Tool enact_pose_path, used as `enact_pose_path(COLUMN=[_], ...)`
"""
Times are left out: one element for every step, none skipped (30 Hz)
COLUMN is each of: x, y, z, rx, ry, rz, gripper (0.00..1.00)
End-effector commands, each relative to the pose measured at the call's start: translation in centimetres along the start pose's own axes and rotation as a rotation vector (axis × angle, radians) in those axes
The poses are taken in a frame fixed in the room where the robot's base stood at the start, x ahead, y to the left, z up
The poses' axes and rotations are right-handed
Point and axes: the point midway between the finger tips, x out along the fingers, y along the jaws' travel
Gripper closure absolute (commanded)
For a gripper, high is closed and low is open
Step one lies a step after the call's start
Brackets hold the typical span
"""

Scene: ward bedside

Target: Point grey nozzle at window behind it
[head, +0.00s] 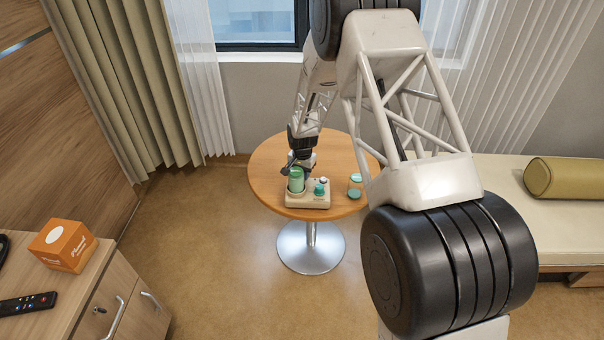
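A small beige device (307,200) stands on the round wooden table (268,165). It carries a green cylinder (296,181) on its left, a teal knob (319,189) and a small pale part with a blue top. My gripper (296,166) is low over the device, at the back of the green cylinder. Its fingers are too small and overlapped to tell open from shut. I cannot make out a grey nozzle apart from the dark grey gripper parts there. The window (253,22) is in the wall behind the table, at the top; my arm covers part of that wall.
A small clear jar with teal parts (355,186) stands at the table's right. A bench with an olive bolster (565,178) is at right. An orange box (63,246) and a remote (27,304) lie on the left cabinet. Curtains flank the window.

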Motion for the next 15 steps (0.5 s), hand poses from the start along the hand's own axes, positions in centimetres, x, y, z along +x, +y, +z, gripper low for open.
enact_pose_path(x=[-0.01, -0.02, -0.02, -0.01, -0.01, -0.01, -0.01, -0.01, -0.01, -0.01, -0.01, -0.01, -0.01, -0.02, -0.04], y=[-0.01, -0.01, -0.01, -0.01, -0.01, -0.01, -0.01, -0.01, -0.01, 0.00, 0.00, 0.00, 0.00, 0.00, 0.00], z=[-0.02, -0.02, -0.02, -0.02, -0.01, -0.01, -0.01, -0.01, -0.01, -0.01, -0.01, -0.01, -0.01, -0.01, 0.00], rx=[0.000, 0.000, 0.000, 0.000, 0.001, 0.001, 0.001, 0.001, 0.001, 0.001, 0.001, 0.001, 0.001, 0.001, 0.001], ry=[0.000, 0.000, 0.000, 0.000, 0.000, 0.000, 0.000, 0.000, 0.000, 0.000, 0.000, 0.000, 0.000, 0.000, 0.000], rz=[0.000, 0.000, 0.000, 0.000, 0.000, 0.000, 0.000, 0.000, 0.000, 0.000, 0.000, 0.000, 0.000, 0.000, 0.000], gripper=[0.93, 0.68, 0.62, 0.57, 0.52, 0.46, 0.44, 0.44, 0.44, 0.44, 0.44, 0.44, 0.44, 0.44, 0.44])
